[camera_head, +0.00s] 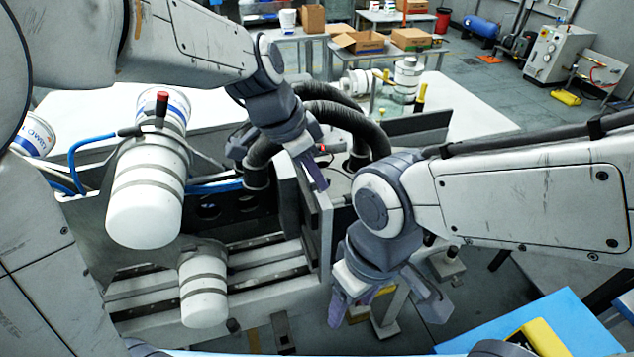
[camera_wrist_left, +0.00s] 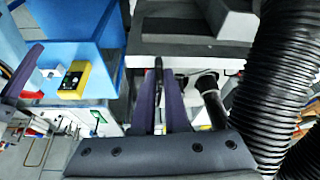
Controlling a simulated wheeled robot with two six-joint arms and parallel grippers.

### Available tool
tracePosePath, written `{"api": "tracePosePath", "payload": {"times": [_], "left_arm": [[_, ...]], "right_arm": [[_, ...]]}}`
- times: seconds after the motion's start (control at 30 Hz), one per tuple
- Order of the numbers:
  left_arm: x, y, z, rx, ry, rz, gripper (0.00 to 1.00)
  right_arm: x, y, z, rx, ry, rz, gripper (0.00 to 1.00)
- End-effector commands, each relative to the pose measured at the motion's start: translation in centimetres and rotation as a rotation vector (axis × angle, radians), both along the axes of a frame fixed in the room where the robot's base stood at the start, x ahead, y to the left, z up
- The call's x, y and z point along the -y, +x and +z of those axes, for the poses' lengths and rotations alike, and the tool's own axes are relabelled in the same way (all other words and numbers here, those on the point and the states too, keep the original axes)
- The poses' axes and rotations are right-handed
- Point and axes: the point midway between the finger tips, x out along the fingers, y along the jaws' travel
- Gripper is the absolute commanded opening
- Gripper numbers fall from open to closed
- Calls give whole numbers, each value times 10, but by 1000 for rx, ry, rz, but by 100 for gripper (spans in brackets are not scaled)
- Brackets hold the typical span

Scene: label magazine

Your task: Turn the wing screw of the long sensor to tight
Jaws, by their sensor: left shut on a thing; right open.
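My left gripper (camera_head: 316,175) is at the grey machine's upright plate in the head view, beside the black hoses. In the left wrist view its two purple fingers (camera_wrist_left: 161,95) are close together on a thin dark upright piece (camera_wrist_left: 158,72), which looks like the wing screw. Its wing angle cannot be made out. A dark cylinder with a pale end (camera_wrist_left: 209,88) stands just right of the fingers; I cannot tell whether it is the long sensor. A small red light (camera_head: 323,148) shows beside the left gripper. My right gripper (camera_head: 386,304) is open, lower right of the machine.
Ribbed black hoses (camera_wrist_left: 272,85) pass close on the right in the left wrist view. White rolls (camera_head: 147,195) hang on the machine's left. A blue surface (camera_head: 575,318) with a yellow device (camera_head: 541,338) is at lower right. Small posts (camera_head: 447,262) stand near my right gripper.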

Motion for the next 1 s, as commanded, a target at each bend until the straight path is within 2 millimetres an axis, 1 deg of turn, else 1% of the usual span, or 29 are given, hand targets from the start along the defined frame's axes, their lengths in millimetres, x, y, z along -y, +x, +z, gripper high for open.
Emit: {"api": "tracePosePath", "payload": {"times": [0.03,0.17,0.67,0.7,0.73,0.77,1.0], "left_arm": [[-1,0,-3,-2,4,-16,0],[-2,0,-2,0,4,-45,0],[-2,0,-1,-2,7,-61,0],[-2,0,-1,-2,7,-61,26],[-2,0,-1,-2,7,-61,38],[-2,0,-1,-2,6,-61,41],[-1,0,0,-1,4,-61,41]], "right_arm": [[0,0,-4,0,0,0,62],[0,0,-6,0,0,1,62],[0,0,-7,0,0,1,62],[0,0,-7,0,0,1,62],[0,0,-7,0,0,1,62],[0,0,-7,0,0,1,62],[0,0,-7,0,0,1,62]]}}
